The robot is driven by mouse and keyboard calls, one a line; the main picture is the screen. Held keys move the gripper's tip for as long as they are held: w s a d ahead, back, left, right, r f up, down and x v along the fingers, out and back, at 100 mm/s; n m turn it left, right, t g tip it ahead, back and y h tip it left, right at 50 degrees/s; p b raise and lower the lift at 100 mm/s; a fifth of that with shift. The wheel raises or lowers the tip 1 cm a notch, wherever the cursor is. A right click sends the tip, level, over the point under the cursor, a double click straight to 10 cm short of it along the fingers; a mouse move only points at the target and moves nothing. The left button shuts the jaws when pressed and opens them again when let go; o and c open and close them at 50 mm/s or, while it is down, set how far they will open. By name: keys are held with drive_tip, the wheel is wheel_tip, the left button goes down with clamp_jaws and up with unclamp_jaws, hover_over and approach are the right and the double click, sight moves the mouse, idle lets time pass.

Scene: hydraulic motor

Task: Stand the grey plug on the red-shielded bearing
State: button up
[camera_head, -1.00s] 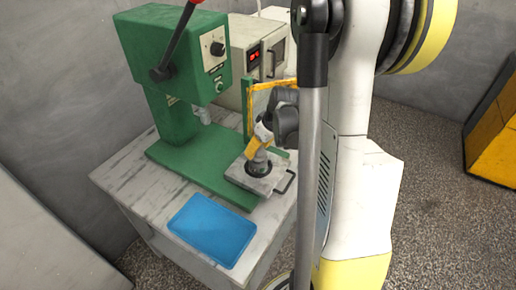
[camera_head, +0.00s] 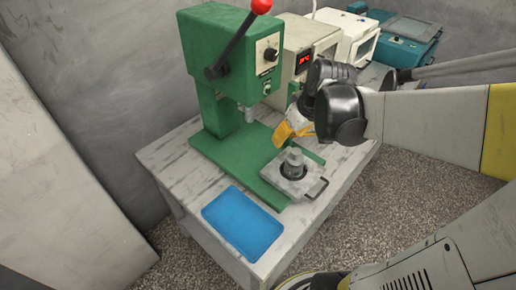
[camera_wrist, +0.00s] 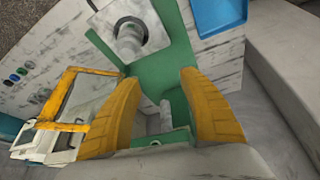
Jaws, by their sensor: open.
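The grey plug (camera_head: 293,159) stands upright on the square metal plate (camera_head: 277,171), within a dark round ring (camera_head: 287,175). I see no red on that ring, and any bearing under the plug is hidden. In the wrist view the plug (camera_wrist: 129,42) shows near the top, on the pale plate (camera_wrist: 151,19). My gripper (camera_head: 284,134), with orange fingers, is open and empty. It is above the plug and a little behind it, apart from it. In the wrist view my gripper's two fingers (camera_wrist: 160,76) are spread, with the green press base behind them.
The green press (camera_head: 221,60) with a red-knobbed lever stands over the table (camera_head: 175,160). A blue tray (camera_head: 243,222) lies at the table's front. A white box with a red display (camera_head: 304,50) and a teal case (camera_head: 409,30) stand behind.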

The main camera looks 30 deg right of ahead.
drive_tip(key=s+a+r+t, duration=0.1)
drive_tip(key=s+a, duration=0.3)
drive_tip(key=a, duration=0.4)
drive_tip(key=s+a+r+t, duration=0.1)
drive_tip(key=s+a+r, duration=0.2)
drive_tip(key=a, duration=0.4)
drive_tip(key=shift+s+a+r+m, duration=0.15)
drive_tip(key=shift+s+a+m, duration=0.2)
drive_tip(key=shift+m, duration=0.05)
